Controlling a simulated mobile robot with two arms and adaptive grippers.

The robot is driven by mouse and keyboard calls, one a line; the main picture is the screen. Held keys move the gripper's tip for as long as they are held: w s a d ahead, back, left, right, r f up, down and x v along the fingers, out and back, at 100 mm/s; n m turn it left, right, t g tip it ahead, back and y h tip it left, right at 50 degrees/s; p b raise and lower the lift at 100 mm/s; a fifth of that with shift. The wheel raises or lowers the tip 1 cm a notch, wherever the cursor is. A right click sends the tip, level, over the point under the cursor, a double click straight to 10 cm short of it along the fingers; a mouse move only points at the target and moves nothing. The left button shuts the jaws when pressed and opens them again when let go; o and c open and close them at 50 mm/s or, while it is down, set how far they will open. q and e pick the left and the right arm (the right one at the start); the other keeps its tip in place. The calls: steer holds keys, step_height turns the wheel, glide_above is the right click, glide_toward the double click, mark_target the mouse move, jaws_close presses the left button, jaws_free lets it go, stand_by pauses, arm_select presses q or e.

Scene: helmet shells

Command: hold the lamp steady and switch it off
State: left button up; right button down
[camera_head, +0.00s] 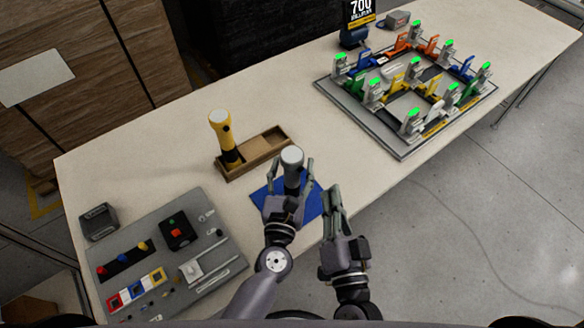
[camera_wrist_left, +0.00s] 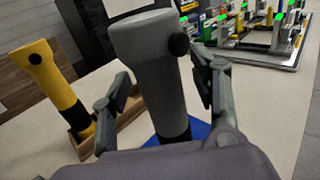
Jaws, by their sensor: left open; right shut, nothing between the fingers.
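A grey lamp (camera_head: 292,157) with a pale round top stands upright on a blue mat (camera_head: 262,196). In the left wrist view the grey lamp (camera_wrist_left: 150,65) has a dark lower part and a round black knob (camera_wrist_left: 179,44) on the right side of its head. My left gripper (camera_head: 289,180) is open, with one finger on each side of the lamp; the left finger is clearly apart from it. My right gripper (camera_head: 332,205) is shut and empty, to the right of the lamp near the table's front edge. I cannot tell whether the lamp is lit.
A yellow and black lamp (camera_head: 219,130) stands in a wooden tray (camera_head: 262,158) behind the left gripper. A grey board (camera_head: 222,244) with switches and blocks lies front left. A large fixture board (camera_head: 397,146) with coloured clamps lies at right. Bare table lies between.

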arm_select(q)
steer(key=s+a+b, duration=0.2)
steer(key=s+a, duration=0.1)
steer(key=s, duration=1.5)
steer(key=shift+s, duration=0.4)
steer(key=s+a+b, duration=0.1)
steer(key=s+b, duration=0.2)
steer(key=s, duration=0.6)
steer(key=shift+a, duration=0.2)
stand_by(0.4)
